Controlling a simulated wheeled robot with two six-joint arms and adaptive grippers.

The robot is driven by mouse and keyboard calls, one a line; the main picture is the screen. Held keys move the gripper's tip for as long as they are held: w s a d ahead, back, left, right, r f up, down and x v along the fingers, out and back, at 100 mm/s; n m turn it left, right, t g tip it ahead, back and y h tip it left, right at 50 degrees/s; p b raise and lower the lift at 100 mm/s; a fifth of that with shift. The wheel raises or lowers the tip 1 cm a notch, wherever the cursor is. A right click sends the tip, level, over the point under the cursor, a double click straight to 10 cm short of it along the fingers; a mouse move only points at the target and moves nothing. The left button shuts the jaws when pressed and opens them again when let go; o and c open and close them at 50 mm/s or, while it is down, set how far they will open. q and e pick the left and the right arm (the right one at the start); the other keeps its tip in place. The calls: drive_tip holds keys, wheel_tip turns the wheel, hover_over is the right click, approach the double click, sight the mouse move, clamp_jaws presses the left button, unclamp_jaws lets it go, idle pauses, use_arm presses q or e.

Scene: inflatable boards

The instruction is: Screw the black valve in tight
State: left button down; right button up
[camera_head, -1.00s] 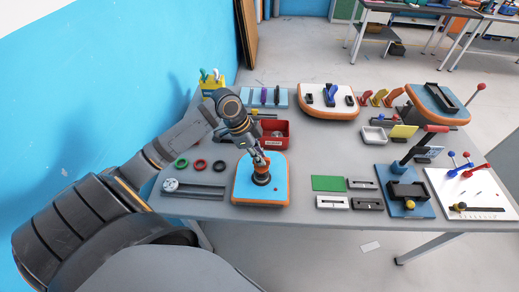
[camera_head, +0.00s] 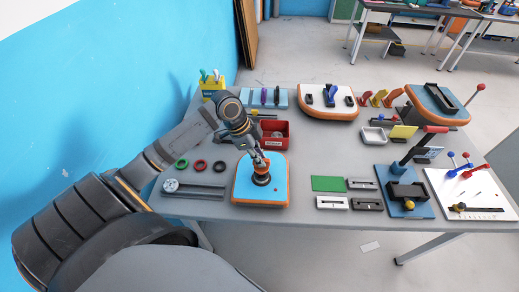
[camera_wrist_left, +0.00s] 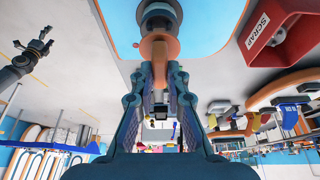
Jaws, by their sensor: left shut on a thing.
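The blue board (camera_head: 243,185) with an orange rim lies flat at the table's front. The black valve (camera_head: 261,180) stands on it, a dark round piece near the middle. My left gripper (camera_head: 262,165) reaches down from above and is shut on the valve. In the left wrist view, the left gripper (camera_wrist_left: 158,58) has its blue-grey fingers on both sides of an orange part, with the dark round valve (camera_wrist_left: 158,14) just beyond. The valve's seat is hidden. A dark gripper, apparently my right one (camera_wrist_left: 38,48), shows at the left of that view, away from the board; its jaws are unclear.
Green, red and black rings (camera_head: 200,164) and a grey slotted plate (camera_head: 195,188) lie left of the board. A red scrap bin (camera_head: 275,135) stands behind it. A green sheet (camera_head: 328,184) and slotted blocks lie to the right.

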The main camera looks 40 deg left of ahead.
use_arm(q)
drive_tip(key=shift+f+b, duration=0.5)
drive_tip(key=shift+f, duration=0.4)
drive_tip(key=c, duration=1.3)
unclamp_jaws()
drive_tip(key=shift+o, duration=0.2)
drive_tip(key=v, duration=0.7)
drive_tip(key=shift+r, duration=0.25)
drive_tip(key=shift+o, duration=0.2)
drive_tip(key=shift+s, duration=0.1)
